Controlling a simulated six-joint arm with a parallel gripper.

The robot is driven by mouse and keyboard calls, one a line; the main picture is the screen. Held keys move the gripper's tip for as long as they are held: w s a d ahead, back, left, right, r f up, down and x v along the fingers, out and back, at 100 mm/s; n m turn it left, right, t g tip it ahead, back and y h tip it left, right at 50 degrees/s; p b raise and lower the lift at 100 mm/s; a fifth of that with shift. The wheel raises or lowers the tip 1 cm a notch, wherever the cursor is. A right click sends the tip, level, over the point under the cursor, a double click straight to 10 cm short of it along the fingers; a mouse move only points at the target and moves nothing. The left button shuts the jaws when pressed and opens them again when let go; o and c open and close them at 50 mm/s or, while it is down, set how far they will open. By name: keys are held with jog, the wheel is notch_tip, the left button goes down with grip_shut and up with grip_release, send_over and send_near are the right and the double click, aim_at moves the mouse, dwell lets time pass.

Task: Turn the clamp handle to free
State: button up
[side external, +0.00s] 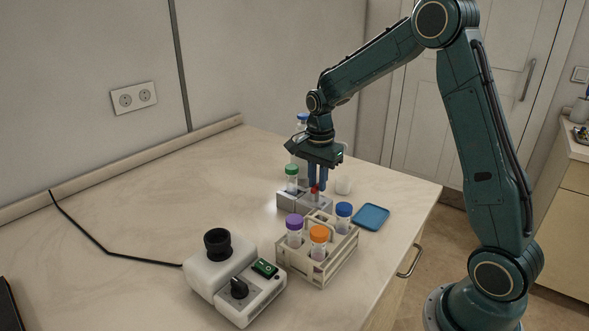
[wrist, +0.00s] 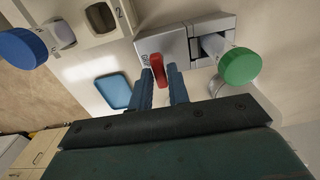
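The red clamp handle (wrist: 158,71) stands up from a grey metal clamp block (wrist: 166,43) in the wrist view. It shows as a small red piece (side external: 315,189) below the fingers in the side view. My gripper (wrist: 160,82) points down over the block, with one blue finger on each side of the handle.
A rack (side external: 326,262) with purple-, orange- and blue-capped vials stands in front of the block. A blue tray (side external: 371,217) lies to its right. A white device with a black knob (side external: 239,288) and green switch is at front left. The bench's left side is mostly clear.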

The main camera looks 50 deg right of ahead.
jog(key=shift+o, duration=1.4)
notch_tip(320, 180, up, 14)
notch_tip(320, 180, up, 8)
send_over(317, 185)
jog(key=shift+f, duration=0.1)
dwell(1.1)
jog(key=shift+s, duration=0.1)
